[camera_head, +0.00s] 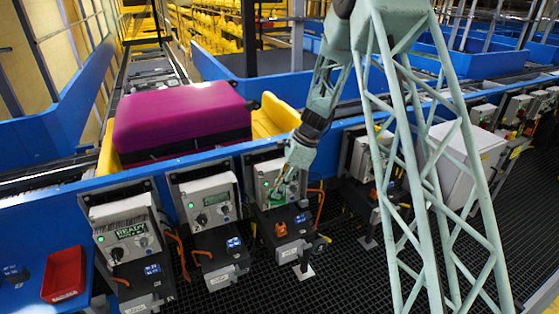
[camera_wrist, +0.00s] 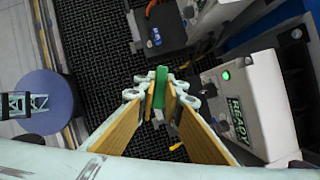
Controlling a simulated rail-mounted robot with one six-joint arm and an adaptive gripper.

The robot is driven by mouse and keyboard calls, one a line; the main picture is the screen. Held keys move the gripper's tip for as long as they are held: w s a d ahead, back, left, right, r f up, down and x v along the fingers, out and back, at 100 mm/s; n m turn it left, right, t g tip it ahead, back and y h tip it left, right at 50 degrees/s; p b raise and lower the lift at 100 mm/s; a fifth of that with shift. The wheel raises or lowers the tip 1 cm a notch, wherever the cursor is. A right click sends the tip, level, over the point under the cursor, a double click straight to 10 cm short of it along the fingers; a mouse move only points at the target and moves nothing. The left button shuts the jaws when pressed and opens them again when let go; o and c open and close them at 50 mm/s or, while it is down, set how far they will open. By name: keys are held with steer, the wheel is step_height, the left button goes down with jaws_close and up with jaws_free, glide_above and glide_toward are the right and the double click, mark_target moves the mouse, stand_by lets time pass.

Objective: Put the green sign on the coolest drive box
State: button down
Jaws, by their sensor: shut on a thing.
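My gripper (camera_head: 284,188) is in front of the third drive box (camera_head: 272,176) from the left in the head view. In the wrist view my gripper (camera_wrist: 160,86) is shut on a thin green piece, the green sign (camera_wrist: 159,88), seen nearly edge-on between the fingertips. A drive box with a READY display (camera_wrist: 228,90) and a lit green lamp is right of the fingers. Other drive boxes, the leftmost (camera_head: 127,233) and the second (camera_head: 208,202), stand to the left. Blue readouts sit below the boxes (camera_head: 152,270), (camera_head: 233,243), (camera_head: 302,217); their figures are too small to read.
A red bin (camera_head: 64,273) is at the lower left. A magenta suitcase (camera_head: 182,118) lies in a yellow tray behind the blue rail. Orange cables hang beside the boxes. Dark grating covers the floor.

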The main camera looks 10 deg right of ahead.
steer(key=w+d+r+m+t+h+p, duration=0.1)
steer(key=w+r+m+t+p, duration=0.1)
steer(key=w+r+m, duration=0.3)
steer(key=shift+w+d+r+m+t+h+p, duration=0.15)
steer(key=shift+d+r+m+t+h+p, duration=0.45)
steer(key=shift+r+m, duration=1.25)
steer(key=shift+a, duration=0.2)
steer(key=shift+w+f, duration=0.1)
steer(key=p, duration=0.3)
glide_above(279, 163)
steer(key=s, duration=0.1)
steer(key=shift+f+y, duration=0.3)
steer(key=shift+f, duration=0.4)
steer(key=shift+w, duration=0.1)
steer(key=shift+w, duration=0.2)
steer(key=shift+f, duration=1.8)
steer(key=shift+f, duration=0.15)
